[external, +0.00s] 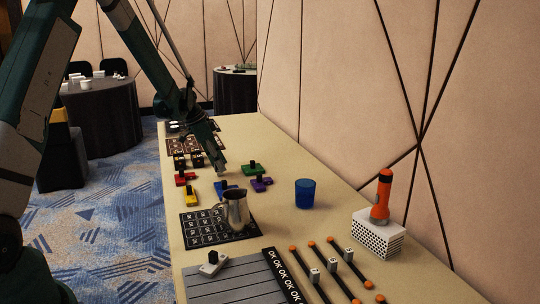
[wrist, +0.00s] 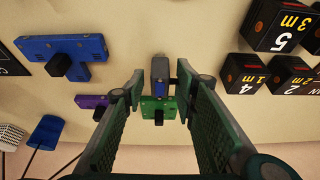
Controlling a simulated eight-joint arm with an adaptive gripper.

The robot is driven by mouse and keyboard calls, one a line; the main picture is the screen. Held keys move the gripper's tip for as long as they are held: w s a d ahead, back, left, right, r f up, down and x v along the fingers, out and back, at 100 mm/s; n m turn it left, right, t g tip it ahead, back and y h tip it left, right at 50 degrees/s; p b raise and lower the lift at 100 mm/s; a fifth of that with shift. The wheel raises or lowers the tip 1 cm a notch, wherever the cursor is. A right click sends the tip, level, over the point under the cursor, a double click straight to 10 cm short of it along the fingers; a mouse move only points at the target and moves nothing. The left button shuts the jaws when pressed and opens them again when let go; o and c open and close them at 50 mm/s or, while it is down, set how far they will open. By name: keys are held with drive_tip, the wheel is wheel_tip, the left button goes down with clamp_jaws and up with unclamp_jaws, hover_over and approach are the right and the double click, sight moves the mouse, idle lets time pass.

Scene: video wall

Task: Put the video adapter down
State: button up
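The video adapter appears to be the small grey piece with a blue part (wrist: 160,72) in the wrist view, lying between and just beyond my fingertips. My gripper (wrist: 161,88) has its two green-padded fingers apart, with a visible gap on each side of the piece. In the external view my gripper (external: 220,170) reaches down close to the table, among coloured T-shaped blocks. A small grey shape (external: 221,174) shows at its tip there. Whether it rests on the table is too small to tell.
A green block (external: 251,169), a purple block (external: 262,184) and a blue block (external: 224,187) lie close around my gripper. Black numbered boxes (wrist: 272,24) are close by. Bare table lies right of the pitcher.

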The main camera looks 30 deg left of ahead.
drive_tip(key=shift+r, duration=0.1)
drive_tip(key=p+v, duration=0.2)
drive_tip(key=v, duration=1)
drive_tip(key=shift+d+r, duration=0.1)
drive_tip(key=shift+r, duration=0.05)
idle(0.7)
